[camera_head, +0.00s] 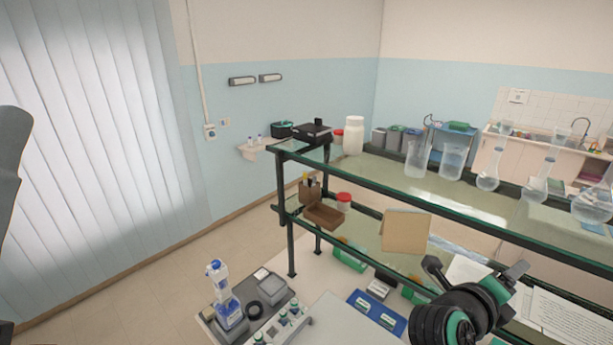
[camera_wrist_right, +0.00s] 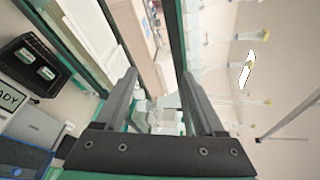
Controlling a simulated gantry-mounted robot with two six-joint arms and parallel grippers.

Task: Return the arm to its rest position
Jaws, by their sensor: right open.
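My right gripper (camera_head: 476,266) is at the lower right of the head view, in front of the glass shelf rack, with dark grey and green parts of my right arm around it. In the right wrist view its two grey fingers (camera_wrist_right: 157,78) stand wide apart with nothing held between them. Behind the gap are blurred white items and a shelf edge, apart from the fingers. My left gripper is not in view.
The glass shelf (camera_head: 450,198) runs close by my right arm, carrying flasks and beakers. A blue tray (camera_head: 377,317) with green-labelled pieces lies on the bench below. A blue-and-white bottle (camera_head: 226,296) stands at lower left. The floor (camera_head: 150,285) at left is clear.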

